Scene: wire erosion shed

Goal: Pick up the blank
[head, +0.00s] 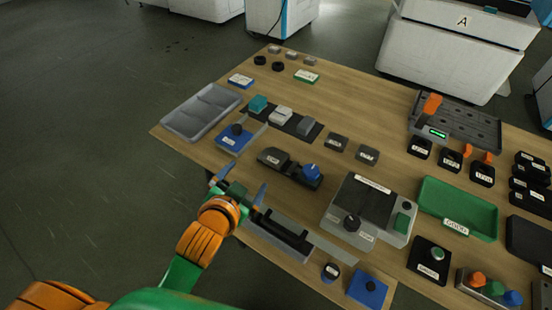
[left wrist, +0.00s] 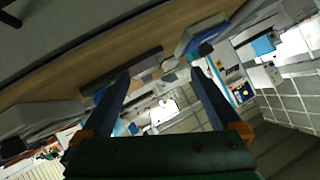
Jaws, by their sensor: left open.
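Three small blocks stand in a row on a dark strip (head: 270,123) at the table's back left: a teal block (head: 258,104), a whitish block (head: 281,116) and a grey block (head: 306,126). I cannot tell which thing is the blank. My left gripper (head: 241,180) is open and empty near the table's left front edge, in front of a blue stand (head: 229,143) with a dark knob. In the left wrist view the open fingers (left wrist: 160,72) have nothing between them, and the tilted table edge lies beyond. My right gripper is not in view.
A grey divided tray (head: 190,122) lies at the left edge. A black holder (head: 278,235) with a metal strip is just right of my left gripper. A labelled grey device (head: 345,217), a green tray (head: 450,192) and several black labelled blocks fill the right side.

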